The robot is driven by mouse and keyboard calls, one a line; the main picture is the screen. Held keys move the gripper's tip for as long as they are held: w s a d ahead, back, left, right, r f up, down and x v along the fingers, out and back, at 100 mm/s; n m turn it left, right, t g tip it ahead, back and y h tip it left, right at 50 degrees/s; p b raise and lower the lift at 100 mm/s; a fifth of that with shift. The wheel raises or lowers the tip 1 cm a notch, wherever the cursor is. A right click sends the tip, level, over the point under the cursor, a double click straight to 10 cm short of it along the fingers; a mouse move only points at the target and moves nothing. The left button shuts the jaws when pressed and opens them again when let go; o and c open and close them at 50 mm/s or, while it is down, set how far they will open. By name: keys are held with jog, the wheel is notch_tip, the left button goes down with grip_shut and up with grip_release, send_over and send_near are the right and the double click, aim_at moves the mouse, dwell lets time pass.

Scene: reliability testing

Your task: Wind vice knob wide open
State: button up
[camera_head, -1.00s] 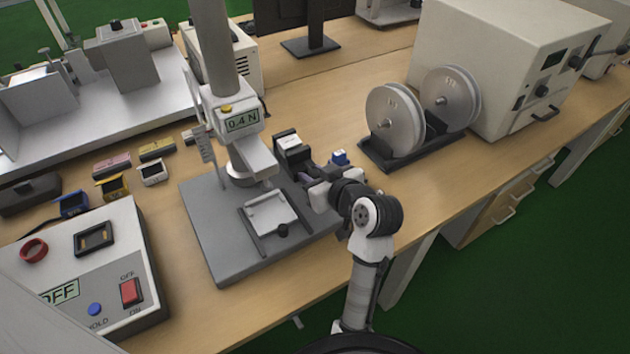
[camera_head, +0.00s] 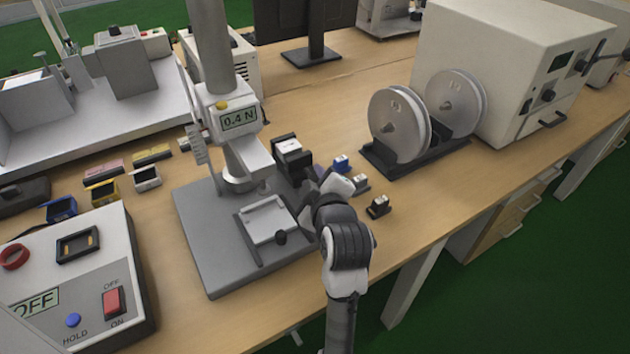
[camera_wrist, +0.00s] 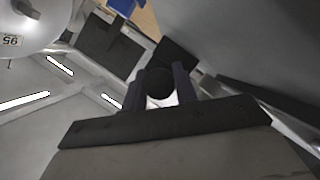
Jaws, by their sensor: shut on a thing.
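The test stand's grey base plate (camera_head: 215,255) carries a pale, flat vice (camera_head: 266,222) with dark bars along its sides. A small dark round part (camera_head: 280,238) shows at the vice's near edge. In the wrist view, my gripper (camera_wrist: 161,82) is shut on a round black knob (camera_wrist: 159,83), with one dark finger on each side. In the head view, my wrist is over the right side of the base plate, beside the vice, and my arm hides the fingertips. I cannot tell whether the dark part in the head view is the held knob.
The stand's force head (camera_head: 235,120) reads 0.4 N above the plate. A black-and-white block (camera_head: 290,152) stands behind my gripper. Small blue (camera_head: 341,162), grey (camera_head: 361,183) and dark (camera_head: 378,206) blocks lie to the right. Spools (camera_head: 398,125) stand farther right.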

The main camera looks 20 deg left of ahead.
jog(key=shift+n, duration=0.3)
dwell(0.4)
jog(key=o, duration=1)
jog(key=shift+c, duration=0.2)
jog(key=shift+s, duration=0.1)
